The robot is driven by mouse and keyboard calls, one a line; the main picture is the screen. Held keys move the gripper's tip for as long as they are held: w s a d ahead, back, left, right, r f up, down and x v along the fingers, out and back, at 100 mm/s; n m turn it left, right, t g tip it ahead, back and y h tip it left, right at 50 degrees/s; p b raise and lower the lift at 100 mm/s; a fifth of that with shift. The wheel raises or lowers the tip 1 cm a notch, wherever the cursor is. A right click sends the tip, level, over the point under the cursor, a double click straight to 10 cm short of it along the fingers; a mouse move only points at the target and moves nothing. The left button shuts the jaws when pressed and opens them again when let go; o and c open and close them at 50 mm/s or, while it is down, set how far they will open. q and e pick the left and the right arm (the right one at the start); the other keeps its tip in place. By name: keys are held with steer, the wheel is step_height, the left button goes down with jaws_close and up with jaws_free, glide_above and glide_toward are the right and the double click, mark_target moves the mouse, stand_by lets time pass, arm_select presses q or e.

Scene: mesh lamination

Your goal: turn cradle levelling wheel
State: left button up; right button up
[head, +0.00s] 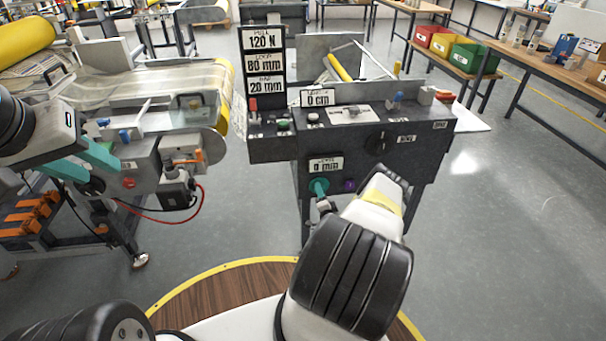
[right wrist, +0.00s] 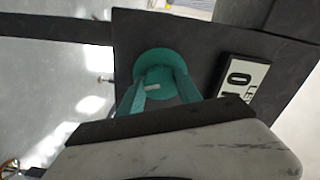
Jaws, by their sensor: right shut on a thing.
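The teal levelling wheel (head: 319,186) sits on the front of the dark console, below the sign reading 0 mm (head: 326,165). In the right wrist view the wheel (right wrist: 158,58) is a round teal disc with a pale mark, beside the sign (right wrist: 243,78). My right gripper (right wrist: 163,88) is shut on the wheel, one teal finger on each side of it. In the head view my right forearm hides part of the console below. My left gripper (head: 98,157) is at the left machine, near a dark round knob (head: 90,187); its fingertips are not clear.
The console (head: 420,145) carries switches, a black dial (head: 378,143) and a purple knob (head: 349,185) just right of the wheel. The left machine has a roller and red cable (head: 198,200). Grey floor (head: 500,230) is open at the right, with workbenches beyond.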

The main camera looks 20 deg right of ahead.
steer(key=shift+s+a+f, duration=0.1)
steer(key=shift+f, duration=0.05)
steer(key=o, duration=1.4)
steer(key=shift+c, duration=0.2)
steer(key=v, duration=0.7)
steer(key=shift+s, duration=0.35)
